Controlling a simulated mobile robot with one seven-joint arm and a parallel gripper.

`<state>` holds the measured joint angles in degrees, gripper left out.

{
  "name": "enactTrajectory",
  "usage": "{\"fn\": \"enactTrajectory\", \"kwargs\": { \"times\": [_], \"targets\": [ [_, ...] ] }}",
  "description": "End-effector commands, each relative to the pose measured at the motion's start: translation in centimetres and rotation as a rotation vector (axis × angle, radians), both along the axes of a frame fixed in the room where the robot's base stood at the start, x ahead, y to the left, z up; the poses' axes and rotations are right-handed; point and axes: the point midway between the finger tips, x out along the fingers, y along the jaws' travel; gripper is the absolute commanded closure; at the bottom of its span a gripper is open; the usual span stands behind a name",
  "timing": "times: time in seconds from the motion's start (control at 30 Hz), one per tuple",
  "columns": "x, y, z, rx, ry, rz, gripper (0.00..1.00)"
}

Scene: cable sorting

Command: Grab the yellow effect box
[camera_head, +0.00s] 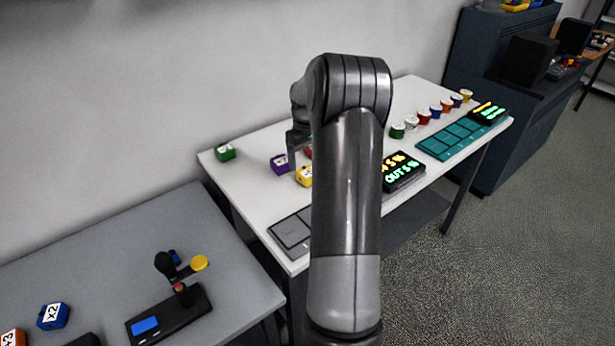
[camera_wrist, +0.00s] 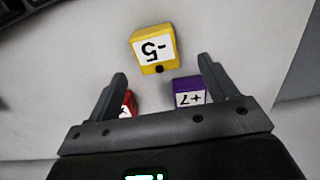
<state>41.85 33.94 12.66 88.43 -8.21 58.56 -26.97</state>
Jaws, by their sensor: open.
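The yellow effect box (camera_head: 304,176) stands on the white table, partly hidden by my arm in the head view. In the wrist view the yellow box (camera_wrist: 152,48) shows a white label reading -5, upside down, and lies beyond my fingertips, roughly midway between them. My gripper (camera_wrist: 162,80) is open and empty, its two fingers wide apart. In the head view my gripper (camera_head: 298,150) hangs above the table close to the yellow box, largely hidden by my arm.
A purple +7 box (camera_wrist: 190,91) is close to the right finger and a red box (camera_wrist: 127,104) close to the left finger. A green box (camera_head: 225,151) sits at the white table's (camera_head: 240,185) far left. A black display (camera_head: 402,171) is right of my arm.

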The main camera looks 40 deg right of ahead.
Motion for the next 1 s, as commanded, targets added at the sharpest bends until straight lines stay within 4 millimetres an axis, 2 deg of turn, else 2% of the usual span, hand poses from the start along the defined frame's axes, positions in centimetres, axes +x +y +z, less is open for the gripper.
{"fn": "enactTrajectory", "kwargs": {
  "times": [0.27,0.53,0.77,1.0],
  "targets": [
    [-0.2,-0.1,-1.9,0.000,0.002,0.000,0.22],
    [-0.5,-0.4,-5.8,0.001,0.002,0.002,0.22],
    [-0.4,-0.4,-6.2,-0.001,-0.001,0.001,0.22],
    [-0.4,-0.4,-6.1,-0.001,0.000,0.001,0.39]
  ]
}}
